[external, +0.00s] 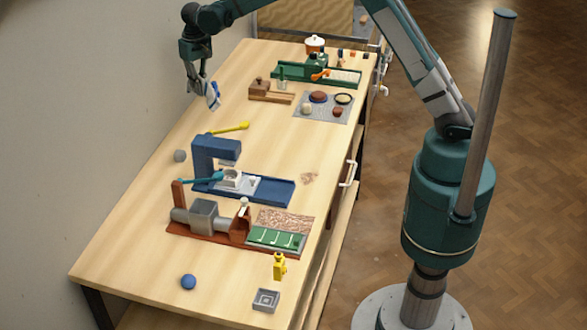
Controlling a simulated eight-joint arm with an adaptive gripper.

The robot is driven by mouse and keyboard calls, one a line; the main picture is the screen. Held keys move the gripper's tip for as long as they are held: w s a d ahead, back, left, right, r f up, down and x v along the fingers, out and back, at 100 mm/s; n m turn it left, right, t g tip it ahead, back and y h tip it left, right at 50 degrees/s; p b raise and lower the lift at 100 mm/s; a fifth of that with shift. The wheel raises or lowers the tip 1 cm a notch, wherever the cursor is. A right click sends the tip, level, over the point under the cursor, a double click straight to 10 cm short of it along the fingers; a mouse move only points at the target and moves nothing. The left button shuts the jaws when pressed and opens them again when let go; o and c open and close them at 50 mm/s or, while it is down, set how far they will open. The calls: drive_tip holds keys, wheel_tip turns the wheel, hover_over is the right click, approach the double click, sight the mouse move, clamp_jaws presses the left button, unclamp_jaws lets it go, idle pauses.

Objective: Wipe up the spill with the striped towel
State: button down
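My gripper (202,80) is above the far left part of the table, pointing down. A small white and blue cloth, which looks like the striped towel (213,96), hangs from its fingertips, clear of the tabletop as far as I can tell. The fingers appear shut on it; its stripes are too small to make out clearly. A brownish speckled patch, which looks like the spill (309,178), lies on bare wood near the table's right edge, right of the blue machine. The gripper and towel are far from it, toward the back left.
The blue machine (270,190) and the red-brown machine (205,215) stand left of and in front of the patch. A grey mat (322,117) with round items and a green device (290,75) are farther back. A yellow tool (229,128) lies mid-table. The back-left tabletop is clear.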

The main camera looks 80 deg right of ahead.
drive_tip(key=s+a, duration=0.4)
drive_tip(key=s, duration=0.5)
drive_tip(key=s+a, duration=0.5)
drive_tip(key=s, duration=0.4)
drive_tip(key=s+a+b, duration=0.1)
drive_tip(key=s+a, duration=0.3)
drive_tip(key=s, duration=0.5)
drive_tip(key=shift+s+a, duration=0.25)
drive_tip(key=shift+a, duration=0.15)
drive_tip(key=shift+f, duration=0.1)
drive_tip(key=shift+f+b, duration=3.05)
drive_tip(key=shift+f, duration=1.4)
